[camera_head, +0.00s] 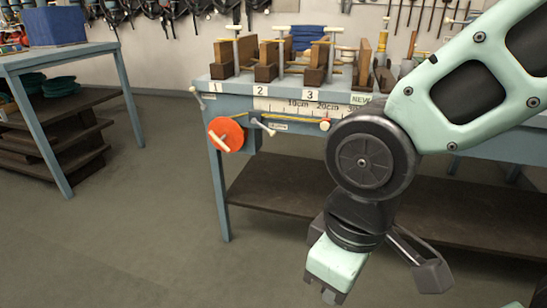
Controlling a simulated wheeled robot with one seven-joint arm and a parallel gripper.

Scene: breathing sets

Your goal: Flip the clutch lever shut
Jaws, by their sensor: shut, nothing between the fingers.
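A blue workbench (228,88) stands at the middle right. Its front edge carries an orange disc (226,134) with a pale handle. A short metal lever (198,98) with a light knob sits at its left corner. Another metal lever (263,127) slants beside a small label right of the disc. I cannot tell which one is the clutch lever; the labels are too small to read. My gripper (332,295) is shut and empty, pointing down in front of the bench, apart from the levers.
Wooden clamps (268,62) stand on the bench top behind number cards and a ruler strip (298,105). A dark lower shelf (285,195) runs under the bench. Another blue table (55,55) with shelves stands at left. The grey floor between them is clear.

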